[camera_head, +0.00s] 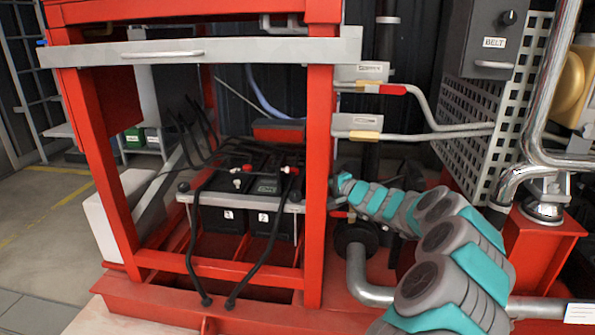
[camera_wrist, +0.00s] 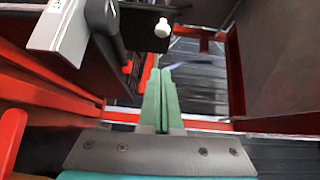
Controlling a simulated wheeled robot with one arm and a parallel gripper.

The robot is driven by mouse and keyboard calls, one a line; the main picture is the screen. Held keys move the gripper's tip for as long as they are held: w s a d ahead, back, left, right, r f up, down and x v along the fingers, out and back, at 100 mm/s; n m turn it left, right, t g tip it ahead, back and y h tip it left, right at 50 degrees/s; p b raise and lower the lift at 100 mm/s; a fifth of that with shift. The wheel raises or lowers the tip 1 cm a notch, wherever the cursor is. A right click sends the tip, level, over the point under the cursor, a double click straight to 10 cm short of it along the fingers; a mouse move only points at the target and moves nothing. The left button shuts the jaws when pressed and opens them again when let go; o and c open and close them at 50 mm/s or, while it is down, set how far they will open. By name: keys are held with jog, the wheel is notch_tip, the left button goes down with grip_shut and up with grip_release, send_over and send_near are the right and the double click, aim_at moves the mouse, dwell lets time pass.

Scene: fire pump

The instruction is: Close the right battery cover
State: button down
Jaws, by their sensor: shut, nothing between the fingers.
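A long light-grey panel (camera_head: 262,50) with a bar handle (camera_head: 163,54) lies across the top of the red frame in the head view. It is seen nearly edge-on, and I cannot tell if it is the right battery cover. Two black batteries (camera_head: 228,218) marked 1 and 2 stand uncovered below it inside the frame. My arm reaches in from the lower right, its far end beside the right red post; the fingers are not clear there. In the wrist view my gripper (camera_wrist: 158,72) has its green fingers together and empty. A light-grey part (camera_wrist: 60,25) is at upper left, apart from the fingers.
The red right post (camera_head: 319,130) stands close to my arm's far end. Pipes with red and yellow handles (camera_head: 392,89) are right of it. A perforated panel (camera_head: 480,140) and a BELT box (camera_head: 492,40) stand further right. A white knob (camera_wrist: 162,27) lies beyond my fingertips.

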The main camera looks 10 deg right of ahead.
jog(key=shift+w+a+f+p, duration=0.15)
jog(key=shift+w+a, duration=0.45)
jog(key=shift+a, duration=0.35)
jog(key=shift+w+a+r+p, duration=0.1)
jog(key=shift+w+a, duration=0.45)
jog(key=shift+a, duration=0.35)
jog(key=shift+w+a+f+p, duration=0.15)
jog(key=shift+w+a, duration=0.45)
jog(key=shift+a, duration=0.35)
jog(key=shift+r, duration=0.1)
jog(key=a+b, duration=0.1)
jog(key=a+r+n+g+b, duration=0.1)
jog(key=b, duration=0.1)
jog(key=shift+w+a+r+h, duration=0.1)
jog(key=shift+w+a+h, duration=0.05)
jog(key=shift+w+h, duration=0.2)
